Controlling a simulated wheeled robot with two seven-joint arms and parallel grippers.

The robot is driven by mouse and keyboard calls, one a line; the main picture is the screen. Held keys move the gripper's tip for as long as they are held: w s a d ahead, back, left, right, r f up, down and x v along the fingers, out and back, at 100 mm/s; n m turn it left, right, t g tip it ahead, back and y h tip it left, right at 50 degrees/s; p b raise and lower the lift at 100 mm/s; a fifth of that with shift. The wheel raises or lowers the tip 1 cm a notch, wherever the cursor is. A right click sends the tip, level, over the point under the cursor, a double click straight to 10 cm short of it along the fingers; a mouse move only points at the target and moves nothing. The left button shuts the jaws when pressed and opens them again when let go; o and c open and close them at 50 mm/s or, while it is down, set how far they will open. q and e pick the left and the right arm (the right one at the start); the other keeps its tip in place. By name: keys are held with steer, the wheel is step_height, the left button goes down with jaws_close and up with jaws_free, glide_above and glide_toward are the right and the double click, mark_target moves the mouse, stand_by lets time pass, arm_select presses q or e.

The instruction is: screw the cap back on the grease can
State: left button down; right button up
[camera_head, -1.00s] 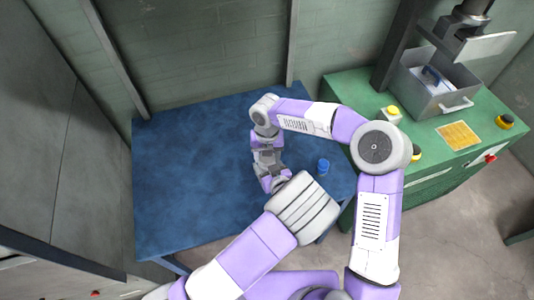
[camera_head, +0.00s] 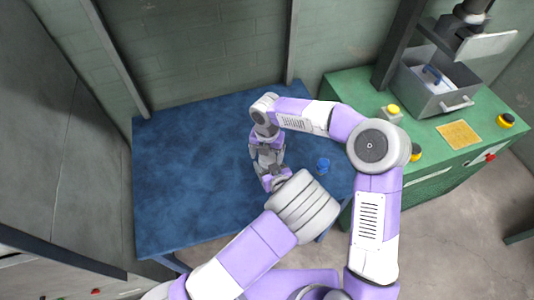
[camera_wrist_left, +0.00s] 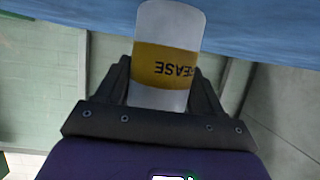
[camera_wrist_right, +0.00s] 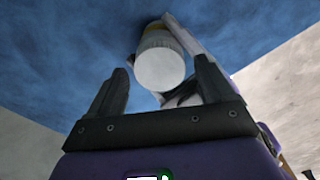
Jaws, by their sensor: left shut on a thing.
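The grease can (camera_wrist_left: 165,65) is white with a yellow band and an upside-down GREASE label in the left wrist view. My left gripper (camera_wrist_left: 160,85) is shut on it, one finger on each side. In the right wrist view, a white round end (camera_wrist_right: 160,68) faces me, with the yellow band behind it. I cannot tell whether this end is the cap or the can itself. My right gripper (camera_wrist_right: 162,85) is open, its fingers on either side of that end with a gap at the left finger. In the head view my right gripper (camera_head: 268,158) is over the table; my left forearm hides the can.
The blue table (camera_head: 190,180) is clear on its left half. The green machine bench (camera_head: 440,120) to the right carries a metal box (camera_head: 440,98) and yellow buttons.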

steer(key=shift+r, duration=2.3)
steer(key=shift+c, duration=0.3)
steer(key=n, duration=0.2)
steer(key=r+n, duration=0.1)
steer(key=n, duration=0.1)
steer(key=shift+a+n, duration=0.1)
steer(key=shift+n, duration=0.2)
step_height(320, 180, up, 2)
steer(key=n, duration=0.6)
steer(key=shift+w+n, duration=0.15)
steer(key=shift+n, duration=0.15)
steer(key=shift+f, duration=3.95)
